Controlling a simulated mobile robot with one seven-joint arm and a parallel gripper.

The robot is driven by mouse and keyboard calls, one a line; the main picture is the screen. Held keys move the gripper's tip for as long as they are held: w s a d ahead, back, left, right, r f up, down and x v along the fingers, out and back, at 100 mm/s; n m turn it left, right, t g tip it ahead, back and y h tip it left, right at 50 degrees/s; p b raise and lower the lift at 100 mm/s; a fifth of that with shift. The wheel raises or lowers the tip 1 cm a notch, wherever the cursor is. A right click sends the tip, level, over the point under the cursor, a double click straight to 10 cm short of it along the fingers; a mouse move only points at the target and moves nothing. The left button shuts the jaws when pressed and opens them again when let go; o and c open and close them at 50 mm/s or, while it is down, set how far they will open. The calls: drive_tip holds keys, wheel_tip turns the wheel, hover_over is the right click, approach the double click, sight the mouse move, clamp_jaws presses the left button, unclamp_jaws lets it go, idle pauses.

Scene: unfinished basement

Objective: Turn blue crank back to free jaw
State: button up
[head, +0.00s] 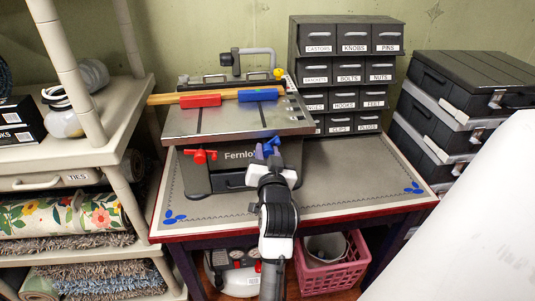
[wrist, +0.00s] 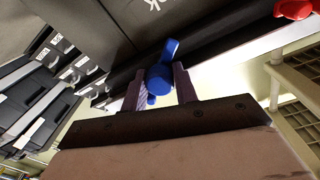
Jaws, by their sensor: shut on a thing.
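The blue crank (head: 272,145) sits on the front of a grey bench machine (head: 240,122), right of a red crank (head: 200,156). My gripper (head: 265,157) reaches it from the front and is shut on it. In the wrist view the blue crank (wrist: 160,76) lies between my two fingers (wrist: 159,88), with a blue arm sticking up above them. On the machine's top a red jaw block (head: 200,100) and a blue jaw block (head: 258,95) stand along a wooden strip (head: 215,96). Whether the blue jaw touches the wood is too small to tell.
The machine stands on a grey-topped workbench (head: 345,200). A labelled drawer cabinet (head: 345,60) is behind it at the right, with stacked black cases (head: 470,85) further right. A beige shelf (head: 110,125) stands at the left. A pink basket (head: 325,275) is under the bench.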

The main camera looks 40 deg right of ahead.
drive_tip(key=shift+f, duration=0.2)
drive_tip(key=n+b, duration=0.2)
drive_tip(key=n, duration=0.1)
drive_tip(key=shift+f+b, duration=0.15)
drive_tip(key=shift+b, duration=0.2)
drive_tip(key=n+b, duration=0.2)
drive_tip(key=n, duration=0.1)
drive_tip(key=shift+n+b, duration=0.35)
drive_tip(key=shift+n, duration=0.05)
drive_tip(key=n+b, duration=0.4)
drive_tip(key=n, duration=0.2)
drive_tip(key=shift+s+d, duration=0.1)
drive_tip(key=shift+d, duration=0.05)
drive_tip(key=n+b, duration=0.3)
drive_tip(key=n, duration=0.3)
drive_tip(key=shift+t, duration=0.4)
drive_tip(key=shift+r+n+b, duration=0.2)
drive_tip(key=shift+n+b, duration=0.35)
drive_tip(key=shift+n, duration=0.3)
drive_tip(key=shift+r+n+b, duration=0.15)
drive_tip(key=shift+n+b, duration=0.35)
drive_tip(key=shift+n, duration=0.35)
drive_tip(key=o, duration=1)
drive_tip(key=shift+d, duration=0.1)
drive_tip(key=shift+c, duration=0.2)
